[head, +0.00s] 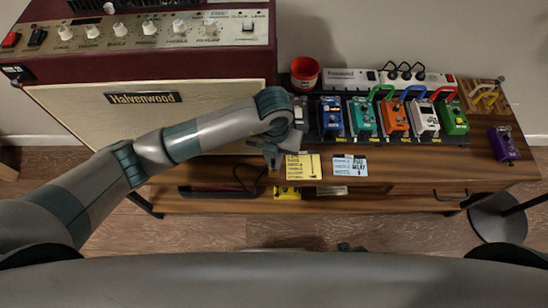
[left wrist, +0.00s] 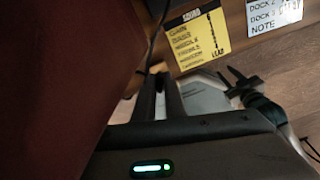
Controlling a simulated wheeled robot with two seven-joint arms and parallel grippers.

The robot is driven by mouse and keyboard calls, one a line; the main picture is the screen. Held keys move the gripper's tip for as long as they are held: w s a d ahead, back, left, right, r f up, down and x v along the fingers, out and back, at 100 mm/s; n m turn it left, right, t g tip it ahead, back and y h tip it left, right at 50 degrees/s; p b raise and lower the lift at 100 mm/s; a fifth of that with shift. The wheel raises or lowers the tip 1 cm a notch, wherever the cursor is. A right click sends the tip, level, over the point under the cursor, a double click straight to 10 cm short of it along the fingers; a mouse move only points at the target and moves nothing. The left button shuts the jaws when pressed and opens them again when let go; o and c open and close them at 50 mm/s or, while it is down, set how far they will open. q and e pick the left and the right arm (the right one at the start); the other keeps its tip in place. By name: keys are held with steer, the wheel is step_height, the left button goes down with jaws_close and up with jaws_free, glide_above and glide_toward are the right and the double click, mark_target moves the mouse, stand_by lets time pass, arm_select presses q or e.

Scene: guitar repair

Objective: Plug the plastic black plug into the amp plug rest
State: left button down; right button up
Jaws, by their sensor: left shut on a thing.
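My left gripper (head: 271,155) is at the front of the table, right of the amp's (head: 150,70) front panel. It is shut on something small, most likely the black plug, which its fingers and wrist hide. A thin black cable (head: 240,180) loops below the gripper. In the left wrist view the dark fingers (left wrist: 165,98) point up the picture, beside a large dark red surface that looks like the amp's side. I cannot make out the amp plug rest. A dark forked shape in the left wrist view (left wrist: 243,84) looks like my right gripper; its opening is unclear.
A row of coloured pedals (head: 395,118) stands right of my gripper, with a power strip (head: 370,77) and a red cup (head: 304,72) behind. Yellow (head: 303,167) and blue (head: 350,165) notes are at the front edge.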

arm_select(q)
steer(key=shift+f+b, duration=0.65)
steer(key=shift+f, duration=0.25)
stand_by(0.4)
steer(key=c, duration=1.3)
jaws_free()
steer(key=shift+c, duration=0.2)
steer(key=shift+r, duration=0.1)
steer(key=shift+r+p, duration=3.05)
steer(key=shift+r, duration=0.9)
